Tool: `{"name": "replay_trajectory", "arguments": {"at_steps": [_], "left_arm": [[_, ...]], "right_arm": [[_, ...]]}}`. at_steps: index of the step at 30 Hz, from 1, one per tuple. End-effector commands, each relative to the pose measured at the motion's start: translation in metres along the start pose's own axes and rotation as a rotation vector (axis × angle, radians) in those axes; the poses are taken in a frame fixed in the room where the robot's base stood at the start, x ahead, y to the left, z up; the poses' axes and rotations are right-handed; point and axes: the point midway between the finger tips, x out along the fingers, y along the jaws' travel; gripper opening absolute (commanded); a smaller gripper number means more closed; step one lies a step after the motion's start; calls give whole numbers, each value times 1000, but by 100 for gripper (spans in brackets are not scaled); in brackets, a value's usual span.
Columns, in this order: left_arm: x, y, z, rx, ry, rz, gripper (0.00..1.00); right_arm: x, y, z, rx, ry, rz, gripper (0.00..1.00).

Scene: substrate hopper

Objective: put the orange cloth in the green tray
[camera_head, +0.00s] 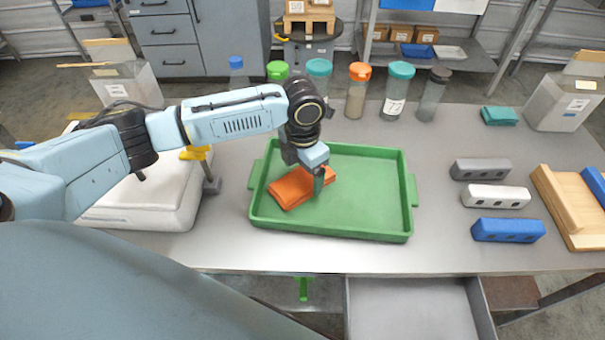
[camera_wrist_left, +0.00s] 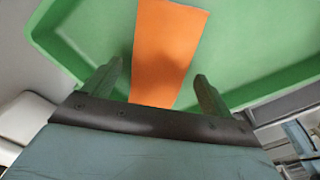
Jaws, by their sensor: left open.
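The orange cloth (camera_head: 291,190) lies folded in the left part of the green tray (camera_head: 365,213), on its floor. My left gripper (camera_head: 318,184) is over the tray at the cloth's right end, pointing down. In the left wrist view the two fingers (camera_wrist_left: 158,90) are open and spread apart, with the orange cloth (camera_wrist_left: 166,50) between and beyond them. Whether the fingers touch the cloth is not clear. The green tray (camera_wrist_left: 262,62) fills the background there. My right gripper is not in view.
Several lidded bottles (camera_head: 358,90) stand behind the tray. A white box-like object (camera_head: 150,204) is left of it. Grey, white and blue blocks (camera_head: 507,230) and a wooden rack (camera_head: 568,205) are on the right. A teal cloth (camera_head: 499,116) lies at the back right. An open drawer (camera_head: 412,308) is below the table's front edge.

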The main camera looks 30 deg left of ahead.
Motion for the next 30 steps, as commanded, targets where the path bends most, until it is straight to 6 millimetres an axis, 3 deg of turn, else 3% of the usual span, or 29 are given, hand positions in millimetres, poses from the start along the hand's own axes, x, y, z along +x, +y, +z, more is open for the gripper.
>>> {"name": "replay_trajectory", "arguments": {"at_steps": [6,13,19,30], "left_arm": [[-52,1,1,0,-3,1,85],[-90,0,0,1,-1,-1,85],[-102,0,0,-1,0,0,85],[-97,-4,0,-20,-2,-7,85]], "right_arm": [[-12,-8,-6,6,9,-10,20],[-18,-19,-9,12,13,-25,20],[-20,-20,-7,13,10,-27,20],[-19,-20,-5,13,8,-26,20]]}}
